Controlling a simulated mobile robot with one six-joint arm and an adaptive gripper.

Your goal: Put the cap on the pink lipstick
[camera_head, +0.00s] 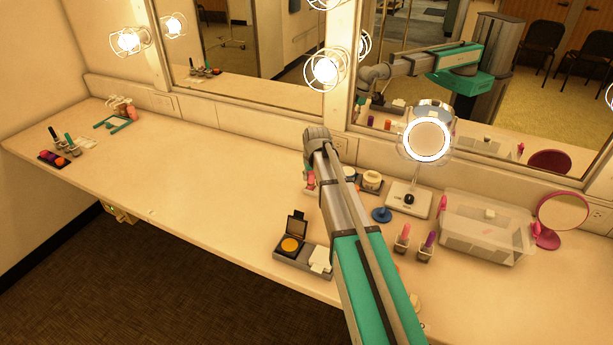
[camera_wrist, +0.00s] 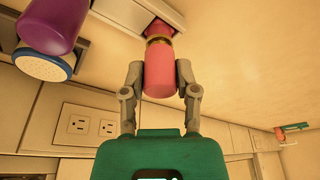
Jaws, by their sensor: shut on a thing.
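In the wrist view, my gripper (camera_wrist: 162,90) is shut on a pink rounded cylinder (camera_wrist: 159,78), gripped between both fingers. A gold band (camera_wrist: 159,40) and a darker pink part (camera_wrist: 160,27) lie just beyond it, at the edge of a pale block. I cannot tell whether the cylinder and the banded part are joined or only lined up. In the head view, my gripper's fingers are hidden by the arm. A bit of pink (camera_head: 310,180) shows beside the arm's end. A separate pink-topped stick (camera_head: 403,232) stands upright right of my arm.
A purple stick (camera_head: 428,240) stands beside the pink-topped one. A clear bin (camera_head: 485,240), lit mirror (camera_head: 427,140) and pink mirror (camera_head: 562,210) are at right. An open compact (camera_head: 291,244) lies near the front edge. The counter's left middle is clear.

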